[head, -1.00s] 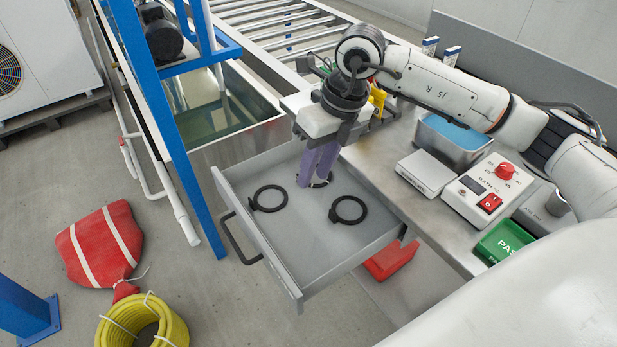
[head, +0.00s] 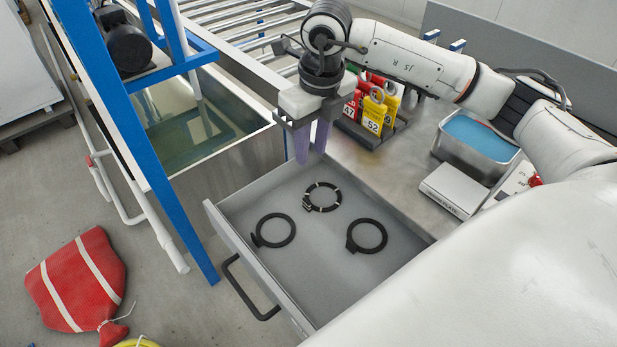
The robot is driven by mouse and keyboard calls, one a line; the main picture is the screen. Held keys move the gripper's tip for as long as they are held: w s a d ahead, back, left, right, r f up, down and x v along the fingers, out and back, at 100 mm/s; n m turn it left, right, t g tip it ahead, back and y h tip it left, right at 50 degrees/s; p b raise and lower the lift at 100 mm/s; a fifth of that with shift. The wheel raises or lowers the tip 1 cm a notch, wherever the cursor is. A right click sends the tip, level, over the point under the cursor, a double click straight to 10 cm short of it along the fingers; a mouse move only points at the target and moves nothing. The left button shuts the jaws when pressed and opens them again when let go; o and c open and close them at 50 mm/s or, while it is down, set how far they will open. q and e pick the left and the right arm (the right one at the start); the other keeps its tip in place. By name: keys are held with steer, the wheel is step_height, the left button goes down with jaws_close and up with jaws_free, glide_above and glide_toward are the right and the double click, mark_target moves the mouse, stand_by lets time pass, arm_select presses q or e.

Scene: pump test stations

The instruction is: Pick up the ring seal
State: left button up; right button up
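Three dark rings lie flat and apart in an open grey drawer (head: 240,288). The back ring (head: 339,199) has pale bands around it. The left ring (head: 292,231) and the right ring (head: 384,238) are plain black, each with a small tab. I cannot tell which of them is the ring seal. My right gripper (head: 312,157) points down with purple fingers above the drawer's back corner, behind the banded ring in the picture. Its fingers are apart with nothing visible between them. My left gripper is out of view.
Red and yellow numbered tags (head: 372,119) stand in a rack on the bench behind the drawer. A blue-filled metal tray (head: 437,150) and a white plate box (head: 453,190) are to the right. A blue post (head: 150,150) and a water tank stand left.

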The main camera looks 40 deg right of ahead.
steer(key=b, duration=0.6)
glide_toward(307, 201)
steer(key=shift+w+f+b, duration=0.15)
steer(key=shift+w+f, duration=0.05)
steer(key=shift+f, duration=1.2)
steer(key=shift+w+f+b, duration=0.1)
steer(key=shift+w+f, duration=0.05)
steer(key=shift+f, duration=1.25)
steer(key=shift+w+f+b, duration=0.15)
steer(key=shift+w+f, duration=0.05)
steer(key=shift+f, duration=1.2)
jaws_close()
